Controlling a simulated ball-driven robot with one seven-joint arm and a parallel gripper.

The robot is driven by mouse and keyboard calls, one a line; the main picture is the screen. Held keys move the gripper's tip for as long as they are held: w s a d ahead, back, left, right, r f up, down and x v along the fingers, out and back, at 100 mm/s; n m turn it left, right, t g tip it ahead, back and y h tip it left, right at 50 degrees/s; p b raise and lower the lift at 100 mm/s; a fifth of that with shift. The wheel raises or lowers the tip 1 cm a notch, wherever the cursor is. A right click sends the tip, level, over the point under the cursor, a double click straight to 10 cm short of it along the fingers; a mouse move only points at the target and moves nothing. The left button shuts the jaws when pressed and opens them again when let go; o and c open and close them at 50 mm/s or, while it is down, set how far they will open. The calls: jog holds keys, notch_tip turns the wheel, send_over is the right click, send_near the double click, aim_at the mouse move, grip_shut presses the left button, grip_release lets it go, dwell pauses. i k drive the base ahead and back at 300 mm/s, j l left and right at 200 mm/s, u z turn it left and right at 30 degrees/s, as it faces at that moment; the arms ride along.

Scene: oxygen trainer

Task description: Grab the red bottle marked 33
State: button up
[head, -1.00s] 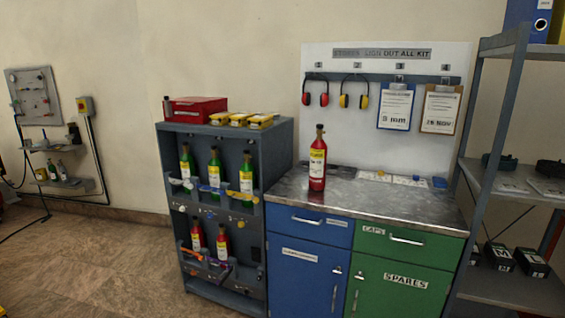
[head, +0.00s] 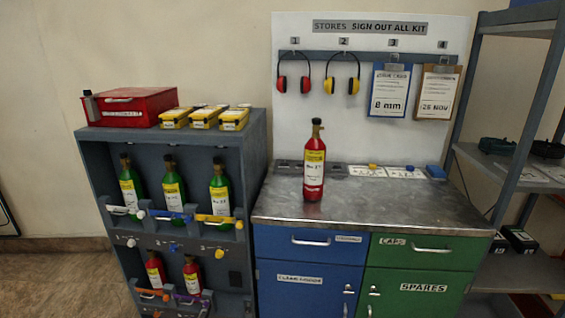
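A red bottle (head: 314,163) with a dark neck and a yellow and white label stands upright on the metal counter top (head: 379,204); its number is too small to read surely. Two more red bottles stand in the lower bay of the grey rack, one at the left (head: 155,270) and one to its right (head: 192,274). Their lower parts are partly hidden by coloured latches, and their numbers cannot be read. My gripper is not in view.
Three green bottles (head: 174,185) stand in the rack's upper bay (head: 257,150). A red case (head: 130,106) and yellow boxes (head: 204,118) sit on top. Blue and green cupboards (head: 310,284) are under the counter; grey shelving (head: 524,120) stands right. Floor (head: 60,285) shows clear at lower left.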

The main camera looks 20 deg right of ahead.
aim_at(315, 149)
jog(key=i+j+z, duration=0.3)
jog(key=i+j, duration=0.15)
jog(key=i+j+z, duration=0.35)
jog(key=i+j, duration=0.25)
